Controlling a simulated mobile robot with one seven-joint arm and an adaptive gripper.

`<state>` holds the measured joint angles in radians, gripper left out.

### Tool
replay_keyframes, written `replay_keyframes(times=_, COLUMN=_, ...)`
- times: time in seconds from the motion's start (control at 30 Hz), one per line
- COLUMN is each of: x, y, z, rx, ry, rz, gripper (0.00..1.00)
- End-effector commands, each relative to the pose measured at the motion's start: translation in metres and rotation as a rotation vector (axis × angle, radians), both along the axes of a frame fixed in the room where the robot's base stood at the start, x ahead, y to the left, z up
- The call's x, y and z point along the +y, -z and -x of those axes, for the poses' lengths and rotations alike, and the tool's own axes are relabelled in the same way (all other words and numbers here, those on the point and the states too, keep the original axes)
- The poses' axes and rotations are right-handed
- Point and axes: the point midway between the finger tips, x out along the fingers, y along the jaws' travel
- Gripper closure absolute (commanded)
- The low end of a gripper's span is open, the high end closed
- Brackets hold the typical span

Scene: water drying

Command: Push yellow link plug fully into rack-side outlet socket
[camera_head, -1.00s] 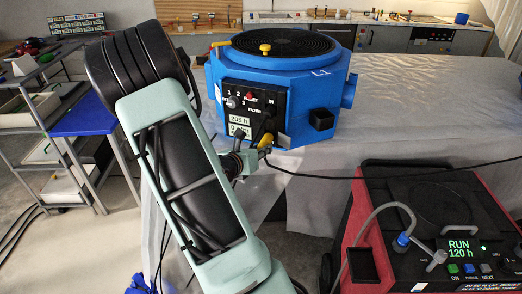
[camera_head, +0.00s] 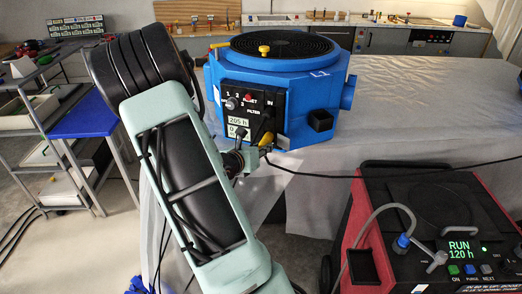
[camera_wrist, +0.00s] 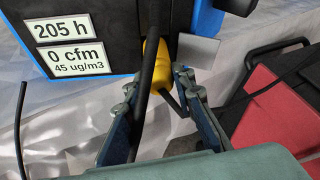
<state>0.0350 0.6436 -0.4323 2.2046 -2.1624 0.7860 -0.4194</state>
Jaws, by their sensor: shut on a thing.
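The yellow plug (camera_wrist: 164,66) sits between my gripper's fingertips in the wrist view, partly hidden by a black cable running down in front of it. My gripper (camera_wrist: 160,88) is shut on it, one finger at each side. The plug also shows small in the head view (camera_head: 266,140), below the black panel (camera_head: 250,110) of the blue machine (camera_head: 300,98). My gripper there (camera_head: 256,153) is at the panel's lower edge. The plug's front end and any socket opening are hidden, so how deep it sits cannot be told.
A dark cable (camera_head: 315,178) runs right from the gripper area towards the red-and-black unit (camera_head: 440,220). A grey metal tab (camera_wrist: 198,50) stands close right of the plug. The pale covered surface (camera_head: 430,110) right of the blue machine is clear.

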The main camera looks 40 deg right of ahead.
Motion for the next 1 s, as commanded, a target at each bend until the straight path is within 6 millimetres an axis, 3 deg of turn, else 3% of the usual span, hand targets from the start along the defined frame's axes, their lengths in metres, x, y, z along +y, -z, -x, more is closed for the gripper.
replay_keyframes(times=1.0, x=-0.024, y=0.000, z=-0.011, rx=0.000, ry=0.001, rz=0.001, gripper=1.00)
